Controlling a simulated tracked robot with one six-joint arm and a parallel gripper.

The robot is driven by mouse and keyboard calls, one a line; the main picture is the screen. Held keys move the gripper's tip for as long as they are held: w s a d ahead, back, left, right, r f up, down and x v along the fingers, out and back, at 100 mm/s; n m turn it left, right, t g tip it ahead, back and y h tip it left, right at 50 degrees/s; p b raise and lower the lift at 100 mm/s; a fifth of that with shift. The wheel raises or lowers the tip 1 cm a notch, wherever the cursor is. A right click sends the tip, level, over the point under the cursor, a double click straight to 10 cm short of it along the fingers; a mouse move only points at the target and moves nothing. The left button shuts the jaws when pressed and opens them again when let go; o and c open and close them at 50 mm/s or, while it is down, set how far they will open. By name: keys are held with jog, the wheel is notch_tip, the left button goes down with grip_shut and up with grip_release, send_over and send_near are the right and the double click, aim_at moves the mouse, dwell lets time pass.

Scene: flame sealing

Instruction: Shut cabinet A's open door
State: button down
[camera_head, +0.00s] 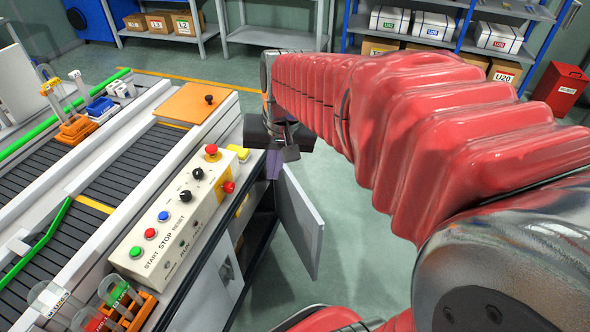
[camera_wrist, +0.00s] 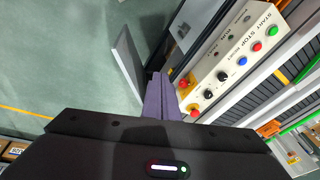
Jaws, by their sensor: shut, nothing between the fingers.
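Cabinet A's door (camera_head: 301,222) is a light grey panel. It stands swung out from the cabinet (camera_head: 210,288) under the control panel, with a dark opening to its left. The door also shows in the wrist view (camera_wrist: 127,58), left of the fingers. My gripper (camera_head: 274,166) is shut and empty, its purple fingers pointing down at the far end of the door. In the wrist view the fingertips (camera_wrist: 160,76) are between the door and the control panel side. I cannot tell whether they touch the door. My arm crosses above the floor, and no cabinet letter is readable.
The control panel (camera_head: 178,217) with buttons and knobs sits on the cabinet top, close to my gripper. Conveyors (camera_head: 103,187) lie to the left, with a rack of tubes (camera_head: 125,308) at the near edge. Shelves with boxes (camera_head: 434,25) stand behind.

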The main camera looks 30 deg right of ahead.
jog(key=w+d+f+m+g+y, duration=0.1)
jog(key=w+d+f+m, duration=0.2)
jog(key=d+f, duration=0.4)
jog(key=w+d+f+m+g+y, duration=0.1)
jog(key=w+d+f+m, duration=0.35)
jog(key=d, duration=0.45)
jog(key=s+d+f+m+y, duration=0.1)
jog(key=s+d+f+m, duration=0.1)
jog(key=d+f, duration=0.5)
jog(key=s+d+f+m+y, duration=0.1)
jog(key=d+f+m, duration=0.3)
jog(key=d+f, duration=0.3)
notch_tip(320, 180, down, 4)
jog(key=shift+s+d+f, duration=0.2)
jog(key=shift+s, duration=0.2)
jog(key=shift+f, duration=0.1)
jog(key=w+a+f, duration=0.1)
jog(key=a+f, duration=0.6)
jog(key=f, duration=0.2)
jog(key=shift+a, duration=0.35)
